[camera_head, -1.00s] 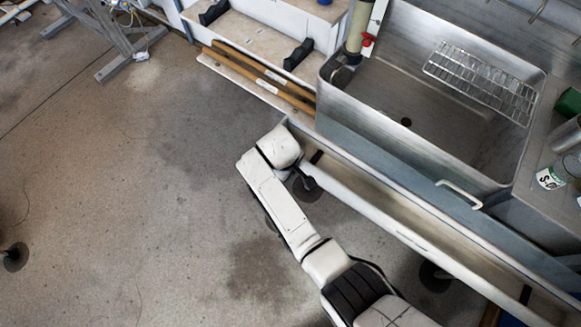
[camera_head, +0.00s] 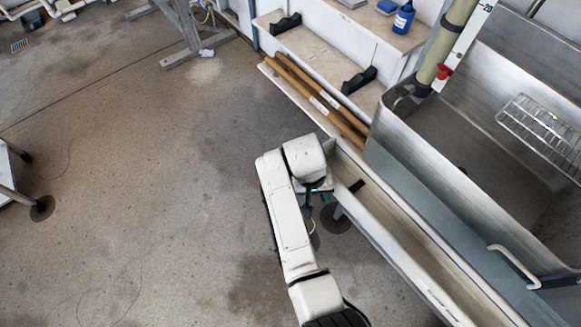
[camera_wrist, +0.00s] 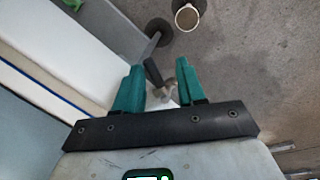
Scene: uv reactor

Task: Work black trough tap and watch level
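In the wrist view a black lever handle (camera_wrist: 153,72) on a small brass-coloured tap body (camera_wrist: 166,90) shows between and beyond my gripper's teal fingers. My gripper (camera_wrist: 158,78) is open, with a gap between the fingers and the lever; I cannot tell whether either finger touches it. The water level in the trough cannot be told.
A bucket (camera_wrist: 186,17) stands on the floor beyond the tap. A steel sink (camera_head: 420,150) with a wire rack (camera_head: 540,128) stands behind the trough. A pale tube (camera_head: 447,42) with a red tap (camera_head: 443,72) rises at its corner. Wooden poles (camera_head: 320,100) lie nearby.

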